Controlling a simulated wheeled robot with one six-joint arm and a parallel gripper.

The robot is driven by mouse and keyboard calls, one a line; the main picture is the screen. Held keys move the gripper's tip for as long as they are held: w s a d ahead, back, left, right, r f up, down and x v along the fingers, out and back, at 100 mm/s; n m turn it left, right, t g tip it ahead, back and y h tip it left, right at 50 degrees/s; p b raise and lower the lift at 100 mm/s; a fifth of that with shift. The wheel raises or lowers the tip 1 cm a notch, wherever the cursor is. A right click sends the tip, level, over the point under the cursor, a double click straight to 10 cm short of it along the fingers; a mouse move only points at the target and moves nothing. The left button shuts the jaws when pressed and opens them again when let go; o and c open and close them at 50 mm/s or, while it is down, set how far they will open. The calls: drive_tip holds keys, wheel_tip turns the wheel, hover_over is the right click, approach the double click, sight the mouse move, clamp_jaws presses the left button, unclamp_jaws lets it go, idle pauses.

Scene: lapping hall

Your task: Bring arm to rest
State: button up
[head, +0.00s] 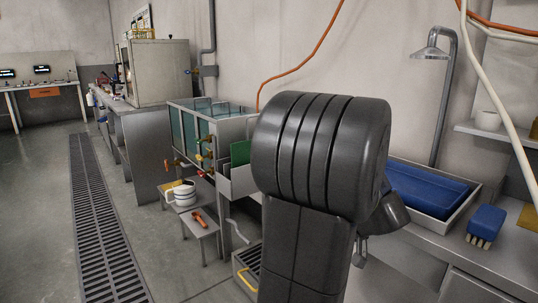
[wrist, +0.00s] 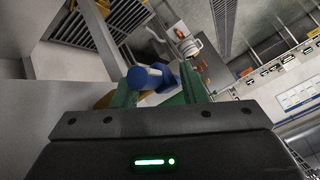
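My arm (head: 310,170) stands large in the middle of the head view, and its links hide my gripper there. In the wrist view my gripper (wrist: 158,72) shows two green fingers set apart. A blue, rounded object (wrist: 148,78) with a paler end shows between them near the tips. I cannot tell whether the fingers press on it or whether it only lies in line with them.
A tank (head: 190,130) with coloured taps stands left of my arm. At right, a bench carries a tray (head: 457,205) with a blue item and a blue brush (head: 486,223). Floor lies open around the drain grate (head: 100,225).

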drive_tip(key=shift+w+a+r+g+h+p, duration=0.15)
drive_tip(key=shift+g+h+p, duration=0.85)
drive_tip(key=shift+p, duration=1.75)
drive_tip(key=shift+r+g+h+p, duration=0.2)
drive_tip(key=shift+g+h+p, duration=0.75)
drive_tip(key=shift+p, duration=1.8)
drive_tip(key=g+h+p, duration=0.1)
drive_tip(key=g+p, duration=0.1)
drive_tip(key=g+h+p, duration=0.1)
drive_tip(key=p, duration=0.1)
drive_tip(key=shift+w+f+g, duration=0.15)
drive_tip(key=shift+g, duration=0.2)
drive_tip(key=shift+r, duration=0.4)
